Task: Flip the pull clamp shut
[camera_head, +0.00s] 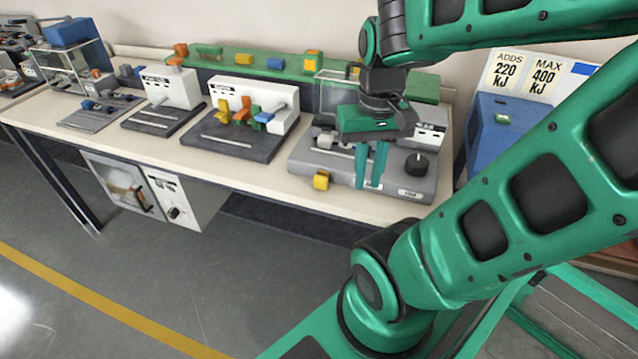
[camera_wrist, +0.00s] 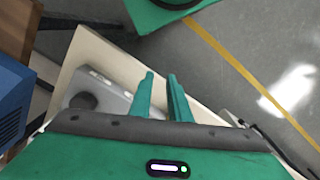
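My gripper (camera_head: 370,184) hangs over the front of the right-hand grey machine (camera_head: 300,150), left of its black knob (camera_head: 416,163). Its two green fingers point down with a narrow empty gap between them. The gap also shows in the wrist view (camera_wrist: 161,76). I cannot tell for certain which part is the pull clamp. Several coloured handles, orange (camera_head: 243,108), yellow (camera_head: 223,112) and blue (camera_head: 264,117), sit on the white block (camera_head: 282,121) of the middle machine, left of my gripper. My gripper hides part of the right-hand machine.
A green rail (camera_head: 285,66) with coloured pieces runs along the back. A blue box (camera_head: 492,122) with an energy sign stands at the right. The bench's front strip (camera_head: 260,182) is mostly bare.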

